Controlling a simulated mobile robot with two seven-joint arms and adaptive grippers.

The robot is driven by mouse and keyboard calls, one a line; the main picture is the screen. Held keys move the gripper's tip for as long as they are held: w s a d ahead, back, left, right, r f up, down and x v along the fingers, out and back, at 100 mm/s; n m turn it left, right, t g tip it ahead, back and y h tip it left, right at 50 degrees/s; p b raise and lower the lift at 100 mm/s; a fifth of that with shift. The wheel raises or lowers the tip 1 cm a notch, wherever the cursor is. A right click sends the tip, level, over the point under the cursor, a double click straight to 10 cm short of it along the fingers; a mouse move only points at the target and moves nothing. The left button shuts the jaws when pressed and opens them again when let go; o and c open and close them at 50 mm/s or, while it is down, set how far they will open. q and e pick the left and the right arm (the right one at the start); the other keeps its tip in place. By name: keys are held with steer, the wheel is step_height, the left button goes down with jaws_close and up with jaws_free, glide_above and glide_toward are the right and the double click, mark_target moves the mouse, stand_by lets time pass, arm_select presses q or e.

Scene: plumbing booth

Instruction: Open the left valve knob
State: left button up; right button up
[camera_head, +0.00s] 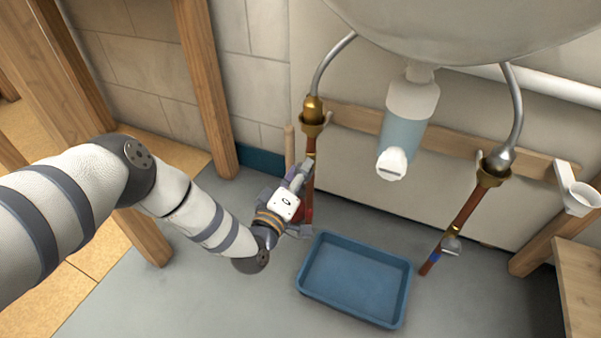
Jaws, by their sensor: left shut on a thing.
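The left copper pipe (310,146) runs down from a brass fitting (313,110) under the sink. My left gripper (303,178) is at this pipe, below the fitting, and is shut on the left valve knob. The gripper hides the knob, so I cannot see how far it is turned. A bit of red (309,211) shows just beside the gripper. The right pipe (466,212) has a small grey valve knob (451,244) and a blue mark, with nothing touching it. My right gripper is not in view.
A blue tray (355,317) lies on the grey floor between the pipes. A bottle-like trap (397,133) hangs below the sink (470,35). Wooden posts (209,90) stand at the left, and a wooden box (580,290) is at the right edge.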

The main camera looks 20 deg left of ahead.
arm_select(q)
steer(key=shift+f+n, duration=0.1)
steer(key=shift+n, duration=0.9)
steer(key=o, duration=1.2)
steer(key=shift+c, duration=0.2)
steer(key=s, duration=1.2)
steer(key=shift+a, duration=0.2)
steer(key=shift+s, duration=0.1)
